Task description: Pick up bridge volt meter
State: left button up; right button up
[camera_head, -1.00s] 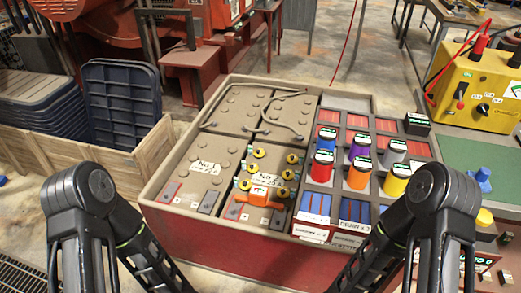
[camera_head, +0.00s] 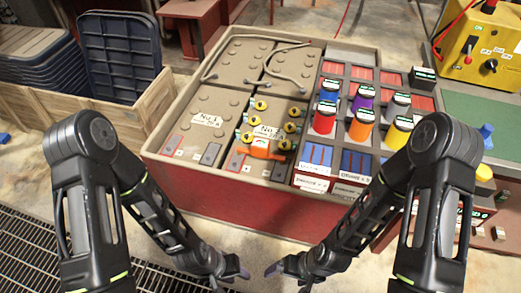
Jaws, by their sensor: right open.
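An orange device (camera_head: 262,149), which looks like the bridge volt meter, lies across the front of the battery block marked No 2, below the yellow-topped terminals. Its meter face cannot be made out. My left gripper (camera_head: 236,276) hangs low in front of the red battery case, near the bottom edge of the view. Its finger gap is unclear. My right gripper (camera_head: 287,279) is open at about the same height, just to the right of the left one. Both grippers are apart from the orange device.
The wide battery case (camera_head: 240,196) fills the middle. Several coloured cylinders (camera_head: 361,124) stand in its right-hand compartments. A wooden crate (camera_head: 115,122) with dark trays is at left, and a yellow meter box (camera_head: 483,52) at right. Floor grating (camera_head: 40,258) lies at lower left.

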aim_at(259, 148)
jog(key=z, duration=0.3)
jog(key=j+z, duration=0.2)
jog(key=z, duration=0.2)
jog(key=i+j+z, duration=0.1)
jog(key=z, duration=0.3)
jog(key=j+z, duration=0.55)
jog(key=z, duration=0.25)
jog(key=j+z, duration=0.1)
jog(key=j, duration=0.25)
jog(key=k+j, duration=0.15)
jog(key=j, duration=0.2)
jog(key=k+j+z, duration=0.15)
jog(key=j, duration=0.6)
jog(key=i, duration=0.45)
jog(key=z, duration=0.05)
